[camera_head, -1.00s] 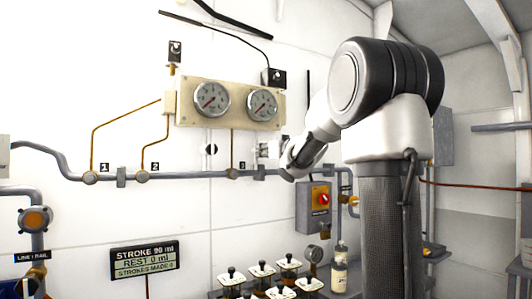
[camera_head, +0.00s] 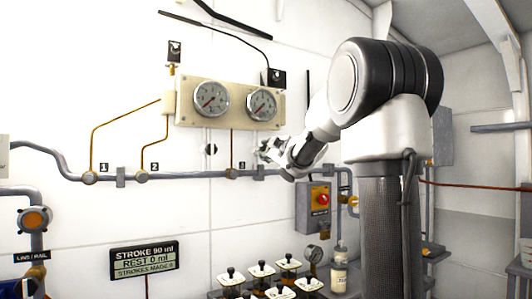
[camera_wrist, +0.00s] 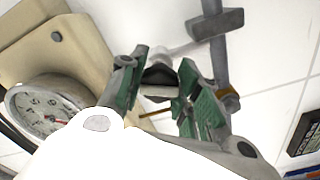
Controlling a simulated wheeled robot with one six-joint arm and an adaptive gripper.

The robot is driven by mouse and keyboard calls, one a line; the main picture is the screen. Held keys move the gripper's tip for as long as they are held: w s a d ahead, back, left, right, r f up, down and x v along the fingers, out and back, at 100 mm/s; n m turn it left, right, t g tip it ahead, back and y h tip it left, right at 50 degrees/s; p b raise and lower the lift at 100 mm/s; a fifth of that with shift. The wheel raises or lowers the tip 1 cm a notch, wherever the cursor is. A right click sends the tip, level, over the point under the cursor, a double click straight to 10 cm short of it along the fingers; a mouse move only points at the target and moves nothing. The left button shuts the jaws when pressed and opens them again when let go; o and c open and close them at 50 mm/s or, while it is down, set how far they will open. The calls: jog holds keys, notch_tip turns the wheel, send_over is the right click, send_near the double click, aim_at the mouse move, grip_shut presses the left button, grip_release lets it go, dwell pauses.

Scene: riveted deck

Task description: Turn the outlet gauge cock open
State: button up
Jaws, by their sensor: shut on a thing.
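My gripper (camera_head: 268,149) is at the grey wall pipe below the right-hand gauge (camera_head: 261,104), to the right of tag 3. In the wrist view my gripper (camera_wrist: 163,75) has its green-padded fingers closed around a small dark and silver part (camera_wrist: 160,78), which looks like the handle of the outlet gauge cock. The fingers hide part of it, and I cannot tell its turned position. A gauge (camera_wrist: 44,112) shows at the left of the wrist view.
The cream gauge panel (camera_head: 236,118) also carries a left-hand gauge (camera_head: 211,98). A grey box with a red knob (camera_head: 323,199) is below right of my gripper. A stroke display (camera_head: 145,260), a bottle (camera_head: 339,270) and several black-knobbed items stand lower down.

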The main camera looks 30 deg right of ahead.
jog(key=n, duration=0.4)
jog(key=shift+n, duration=0.7)
jog(key=o, duration=1)
jog(key=shift+o, duration=0.2)
jog(key=shift+s, duration=0.5)
jog(key=s, duration=1.1)
jog(key=shift+d, duration=0.2)
